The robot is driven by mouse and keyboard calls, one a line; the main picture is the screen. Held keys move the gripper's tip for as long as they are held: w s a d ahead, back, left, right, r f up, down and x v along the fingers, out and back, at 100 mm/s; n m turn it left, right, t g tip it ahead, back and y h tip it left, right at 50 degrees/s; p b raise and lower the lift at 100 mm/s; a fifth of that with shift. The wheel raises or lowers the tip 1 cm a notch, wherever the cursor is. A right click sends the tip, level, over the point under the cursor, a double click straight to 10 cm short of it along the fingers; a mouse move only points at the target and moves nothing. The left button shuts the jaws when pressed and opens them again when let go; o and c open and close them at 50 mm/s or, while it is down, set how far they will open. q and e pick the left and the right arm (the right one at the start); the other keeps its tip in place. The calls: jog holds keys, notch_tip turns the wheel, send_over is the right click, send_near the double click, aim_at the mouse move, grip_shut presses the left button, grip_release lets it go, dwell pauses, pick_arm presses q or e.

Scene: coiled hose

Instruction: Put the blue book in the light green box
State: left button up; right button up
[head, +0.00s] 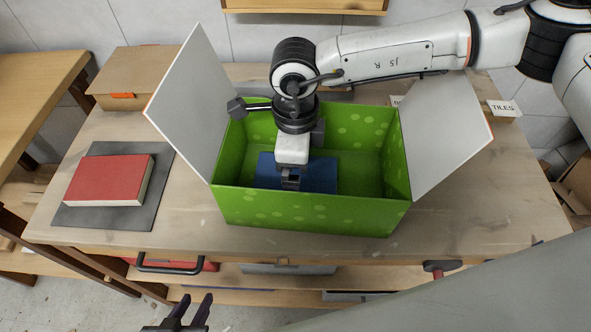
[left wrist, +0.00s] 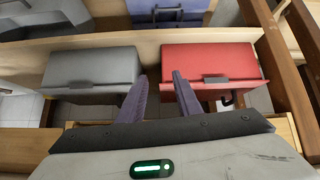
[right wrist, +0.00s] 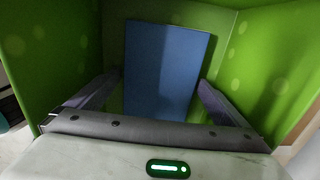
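The green box (head: 310,213) with paler dots stands on the table, its two pale flaps spread out sideways. The blue book (head: 322,174) is inside it, seemingly flat on the floor; my right gripper hides part of it. My right gripper (head: 290,183) reaches down into the box over the book. In the right wrist view, its fingers are spread wide, on either side of the blue book (right wrist: 165,70), with no clear contact visible. My left gripper (head: 190,312) is empty and its fingers are apart, in front of the table; they also show in the left wrist view (left wrist: 160,85).
A red book (head: 110,180) lies on a dark grey mat (head: 130,218) left of the box. A brown carton (head: 150,70) stands behind it. A TILES label (head: 503,108) is at the back right. Red and grey boxes sit on the shelf below. The table right of the box is clear.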

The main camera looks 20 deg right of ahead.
jog(key=shift+r, duration=0.15)
notch_tip(320, 180, up, 12)
dwell(0.6)
